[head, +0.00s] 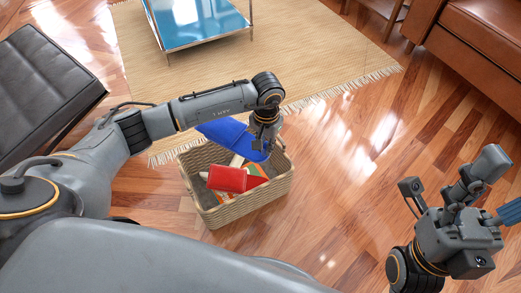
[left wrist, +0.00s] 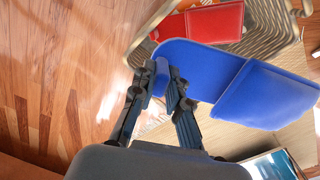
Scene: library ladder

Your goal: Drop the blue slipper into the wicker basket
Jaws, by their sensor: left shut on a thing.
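The blue slipper (head: 222,131) is held above the back part of the wicker basket (head: 243,208), tilted and apart from the floor. My left gripper (head: 263,145) is shut on one end of the slipper. In the left wrist view, my fingertips (left wrist: 166,80) pinch the edge of the slipper (left wrist: 268,95), and the rest of it reaches out to the right. The basket (left wrist: 290,45) shows behind it there. My right gripper (head: 497,185) is at the right edge of the head view, its fingers spread and nothing between them.
A red item (head: 227,179) and some flat, book-like things lie in the basket. A fringed rug (head: 300,60) with a blue-topped table (head: 198,20) lies behind. A dark seat (head: 40,85) stands left, a brown sofa (head: 480,40) back right. The wooden floor right of the basket is clear.

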